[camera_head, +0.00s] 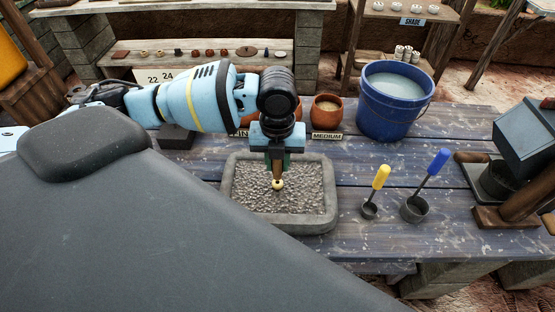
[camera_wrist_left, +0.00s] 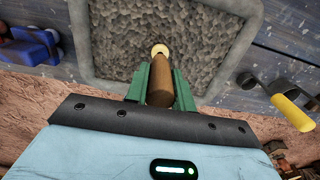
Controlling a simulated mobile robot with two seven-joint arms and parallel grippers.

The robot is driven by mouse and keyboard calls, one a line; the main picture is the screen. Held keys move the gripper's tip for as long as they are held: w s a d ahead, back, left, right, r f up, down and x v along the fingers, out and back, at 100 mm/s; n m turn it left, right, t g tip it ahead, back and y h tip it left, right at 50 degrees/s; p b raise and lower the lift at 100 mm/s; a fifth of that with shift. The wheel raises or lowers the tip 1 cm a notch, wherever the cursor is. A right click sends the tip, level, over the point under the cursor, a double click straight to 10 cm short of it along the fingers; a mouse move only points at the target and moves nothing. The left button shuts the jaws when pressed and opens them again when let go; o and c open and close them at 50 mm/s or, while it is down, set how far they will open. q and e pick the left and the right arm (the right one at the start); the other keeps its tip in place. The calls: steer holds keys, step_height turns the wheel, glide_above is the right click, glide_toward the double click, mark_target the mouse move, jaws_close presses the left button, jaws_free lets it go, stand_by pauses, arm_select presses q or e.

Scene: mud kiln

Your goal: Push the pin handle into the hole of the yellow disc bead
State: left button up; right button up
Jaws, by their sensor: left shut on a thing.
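My left gripper (camera_head: 278,167) is over the gravel tray (camera_head: 290,222), with its fingers pointing down. In the left wrist view its green fingers (camera_wrist_left: 160,92) are shut on a brown wooden pin handle (camera_wrist_left: 159,84). The yellow disc bead (camera_head: 278,184) is at the lower tip of the handle, and it also shows in the left wrist view (camera_wrist_left: 160,50). The bead's hole is hidden by the handle, and I cannot tell how far the handle is in it. The right gripper is not in view.
A yellow-handled scoop (camera_head: 380,178) and a blue-handled scoop (camera_head: 437,162) stand right of the tray. A blue bucket of water (camera_head: 385,115) and a clay pot (camera_head: 326,112) stand behind. A dark device (camera_head: 527,135) is at the far right. Bare table lies around the scoops.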

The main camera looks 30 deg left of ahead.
arm_select(q)
steer(key=shift+f, duration=1.05)
stand_by(1.4)
